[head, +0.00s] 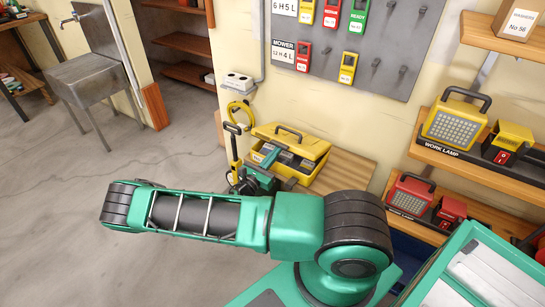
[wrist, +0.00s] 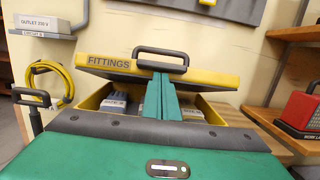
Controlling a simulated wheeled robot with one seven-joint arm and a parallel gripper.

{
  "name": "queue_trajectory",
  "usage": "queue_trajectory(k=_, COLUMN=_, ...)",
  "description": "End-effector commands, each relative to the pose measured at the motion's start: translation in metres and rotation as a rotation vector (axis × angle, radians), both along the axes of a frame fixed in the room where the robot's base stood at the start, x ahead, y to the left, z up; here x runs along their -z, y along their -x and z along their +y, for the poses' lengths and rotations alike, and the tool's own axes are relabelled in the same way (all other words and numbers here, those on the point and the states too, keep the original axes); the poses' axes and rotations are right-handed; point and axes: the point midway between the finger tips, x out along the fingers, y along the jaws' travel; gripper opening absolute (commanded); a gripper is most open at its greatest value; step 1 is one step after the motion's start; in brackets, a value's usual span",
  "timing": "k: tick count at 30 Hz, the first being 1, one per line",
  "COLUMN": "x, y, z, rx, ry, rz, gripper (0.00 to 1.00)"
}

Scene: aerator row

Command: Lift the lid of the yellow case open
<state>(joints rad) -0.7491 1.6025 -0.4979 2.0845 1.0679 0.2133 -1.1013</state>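The yellow case (head: 313,169) stands on a wooden surface by the wall. In the wrist view its lid (wrist: 215,80), labelled FITTINGS, is raised partway and tilted, with a gap over the case body (wrist: 92,101). A black handle (wrist: 160,50) is on the lid. My gripper (wrist: 161,76) has its two teal fingers together, pointing at the case. The fingertips reach the lid's front edge just below the handle; I cannot tell whether they touch it. In the head view my gripper (head: 268,160) is at the case's front left, partly hidden.
Labelled boxes (wrist: 112,106) sit inside the case. A coiled yellow hose (wrist: 50,82) hangs to the left under an outlet box (wrist: 45,23). Shelves with a yellow work lamp (head: 455,123) and a red lamp (head: 410,195) are to the right. Open floor (head: 60,200) lies left.

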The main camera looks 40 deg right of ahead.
Motion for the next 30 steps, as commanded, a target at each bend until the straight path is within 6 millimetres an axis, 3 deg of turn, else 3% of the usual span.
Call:
queue_trajectory(k=18, x=-0.028, y=-0.004, z=-0.013, rx=0.001, ry=0.002, rz=-0.002, gripper=0.0)
queue_trajectory(k=30, x=-0.03, y=-0.005, z=-0.014, rx=0.0, ry=0.001, rz=-0.001, gripper=0.0)
